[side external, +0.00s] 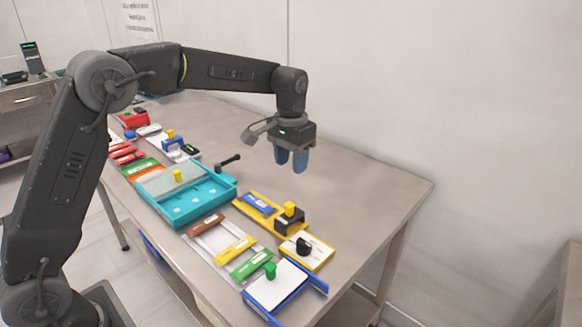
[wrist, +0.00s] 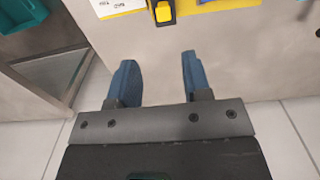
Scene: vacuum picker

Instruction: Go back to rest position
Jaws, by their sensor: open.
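My gripper (side external: 291,159) hangs from the arm above the bare rear part of the grey table (side external: 365,185). Its blue fingers point down, apart, with nothing between them. In the wrist view my gripper (wrist: 158,75) is also open and empty, with the table surface and its edge below it. No object touches the fingers in either view.
A teal tray (side external: 222,186) stands mid-table. A yellow holder (side external: 247,209), a yellow-edged white block (side external: 322,262) and a blue-framed white box (side external: 262,297) lie toward the front. A dark-handled tool (side external: 229,160) lies behind the tray. The rear right of the table is clear.

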